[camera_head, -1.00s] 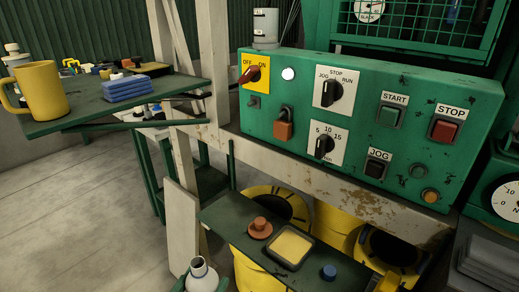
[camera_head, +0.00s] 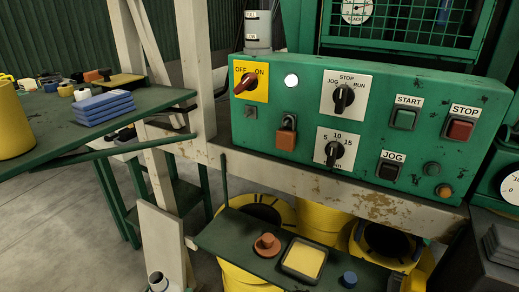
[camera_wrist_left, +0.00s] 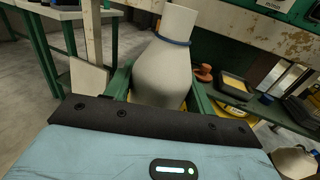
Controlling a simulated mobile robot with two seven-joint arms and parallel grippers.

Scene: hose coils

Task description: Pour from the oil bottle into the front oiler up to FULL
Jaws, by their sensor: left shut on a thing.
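The oil bottle, whitish with a blue ring at its neck, fills the middle of the left wrist view (camera_wrist_left: 162,72). My left gripper (camera_wrist_left: 158,78) has its two green fingers shut on the bottle's body, one on each side. In the head view only the bottle's mouth and neck (camera_head: 157,282) show at the bottom edge, mouth upward; the rest is cut off. A grey cylinder with small white labels (camera_head: 258,32) stands behind the top left of the control panel. My right gripper is not seen.
The green control panel (camera_head: 300,100) sits on a worn beam. Below it, a dark shelf (camera_head: 228,235) holds an orange knob, a yellow-filled tray (camera_head: 304,259) and a blue cap. Yellow coils lie underneath.

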